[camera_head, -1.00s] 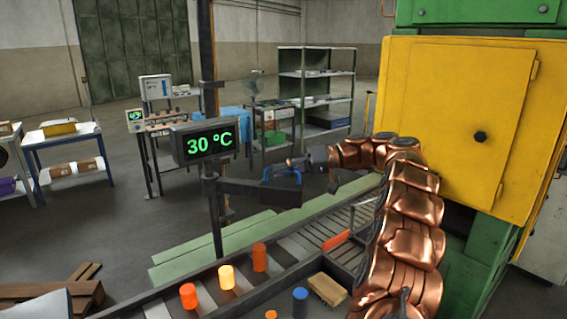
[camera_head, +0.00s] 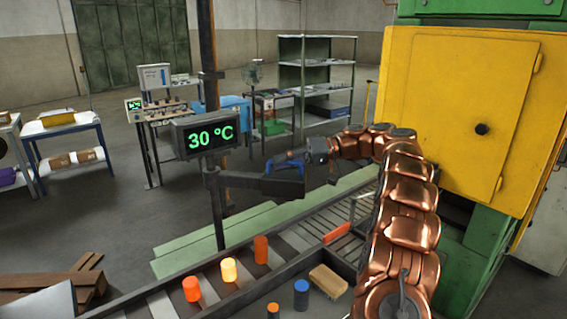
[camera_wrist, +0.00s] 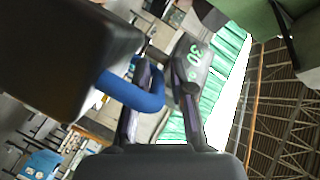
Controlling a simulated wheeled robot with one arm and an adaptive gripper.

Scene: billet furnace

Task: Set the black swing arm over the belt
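The black swing arm (camera_head: 245,181) sticks out to the right from a post, below the display. Its blue handle (camera_head: 287,164) is near its free end. My gripper (camera_head: 304,157) is at the handle. In the wrist view the blue handle (camera_wrist: 147,100) curves in between my two fingers (camera_wrist: 162,88), which stand apart. I cannot tell whether either finger touches it. The dark block of the swing arm (camera_wrist: 65,50) fills the upper left of that view. The belt (camera_head: 215,283) runs below, with several orange and yellow glowing billets (camera_head: 229,270) on it.
The display (camera_head: 207,138) reads 30 °C. A yellow furnace door (camera_head: 465,120) stands at right, close to my copper arm. Open floor lies behind the post.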

